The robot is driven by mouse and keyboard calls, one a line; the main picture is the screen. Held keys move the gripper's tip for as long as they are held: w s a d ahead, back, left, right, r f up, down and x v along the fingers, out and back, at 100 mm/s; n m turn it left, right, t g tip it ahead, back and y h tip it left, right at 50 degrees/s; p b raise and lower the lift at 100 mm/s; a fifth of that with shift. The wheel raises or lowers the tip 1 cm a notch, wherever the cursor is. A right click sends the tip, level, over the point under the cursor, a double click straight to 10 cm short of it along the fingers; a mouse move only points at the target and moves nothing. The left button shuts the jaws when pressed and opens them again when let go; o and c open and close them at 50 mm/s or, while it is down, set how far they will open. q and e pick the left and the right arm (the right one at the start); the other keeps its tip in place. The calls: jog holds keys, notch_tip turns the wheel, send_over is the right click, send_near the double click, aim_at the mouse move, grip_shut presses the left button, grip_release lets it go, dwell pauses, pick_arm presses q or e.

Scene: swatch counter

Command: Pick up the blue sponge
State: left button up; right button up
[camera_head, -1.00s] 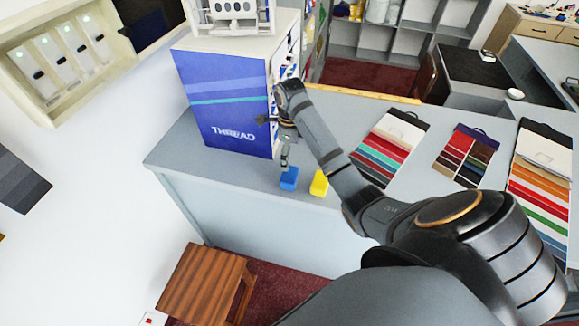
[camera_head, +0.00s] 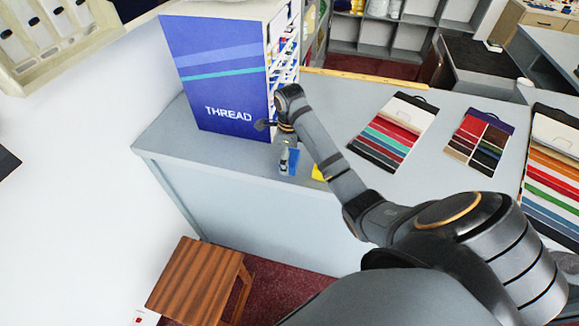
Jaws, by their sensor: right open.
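The blue sponge (camera_head: 293,164) stands on the grey counter in front of the thread cabinet, partly hidden behind my right gripper. My right gripper (camera_head: 284,168) points down at the sponge, open, and overlaps its left part in the picture. I cannot tell whether the fingers touch the sponge or are around it. My left gripper is not in view.
A yellow block (camera_head: 318,173) stands just right of the sponge, partly covered by my right arm. The blue thread cabinet (camera_head: 215,90) rises close behind. Swatch cards (camera_head: 395,128) lie to the right on the counter (camera_head: 180,150). A wooden stool (camera_head: 195,280) stands in front.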

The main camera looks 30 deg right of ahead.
jog(key=c, duration=1)
jog(key=shift+r, duration=0.1)
